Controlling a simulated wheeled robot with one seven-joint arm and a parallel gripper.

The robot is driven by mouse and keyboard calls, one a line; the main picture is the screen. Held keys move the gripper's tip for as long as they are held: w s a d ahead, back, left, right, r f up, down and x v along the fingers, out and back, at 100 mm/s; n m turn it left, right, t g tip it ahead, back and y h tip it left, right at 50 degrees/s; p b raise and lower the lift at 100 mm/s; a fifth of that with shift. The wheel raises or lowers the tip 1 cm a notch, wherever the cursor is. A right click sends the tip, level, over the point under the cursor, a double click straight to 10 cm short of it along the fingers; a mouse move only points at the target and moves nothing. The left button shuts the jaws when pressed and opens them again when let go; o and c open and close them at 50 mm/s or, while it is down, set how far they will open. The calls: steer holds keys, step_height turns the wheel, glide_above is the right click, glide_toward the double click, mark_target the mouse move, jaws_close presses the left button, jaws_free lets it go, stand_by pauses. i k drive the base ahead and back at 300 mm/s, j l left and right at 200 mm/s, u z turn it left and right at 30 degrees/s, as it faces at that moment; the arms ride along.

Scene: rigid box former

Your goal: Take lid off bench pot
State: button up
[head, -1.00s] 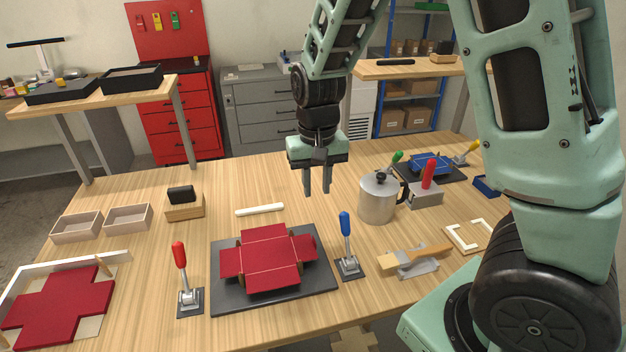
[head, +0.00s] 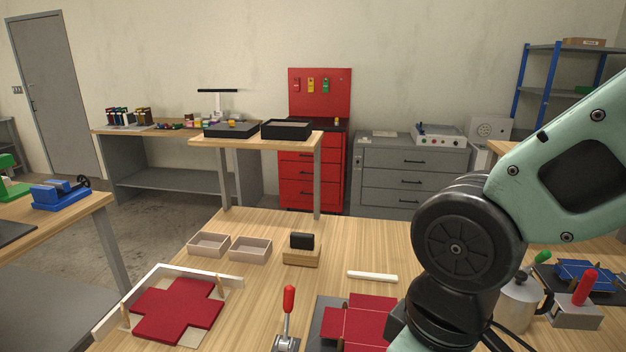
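The bench pot (head: 514,316) is a silver metal pot with a dark side handle. It stands on the wooden bench at the lower right of the head view, partly behind my arm. Its lid (head: 521,291) appears to sit on top; my arm and the small size make its edge hard to see. My gripper is outside the view, below the frame or hidden by my arm, so its fingers do not show.
A red box blank (head: 362,326) on a dark plate and a red-handled clamp (head: 288,312) stand left of my arm. A white stick (head: 372,277), wooden block (head: 301,256) and two open trays (head: 250,249) lie farther back. A red-handled clamp (head: 577,305) stands right of the pot.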

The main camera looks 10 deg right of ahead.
mark_target(522, 288)
steer(key=i+l+z, duration=0.1)
steer(key=l+z, duration=0.3)
steer(key=i+l+z, duration=0.1)
steer(key=z, duration=0.25)
steer(key=i+l+z, duration=0.2)
steer(key=z, duration=0.2)
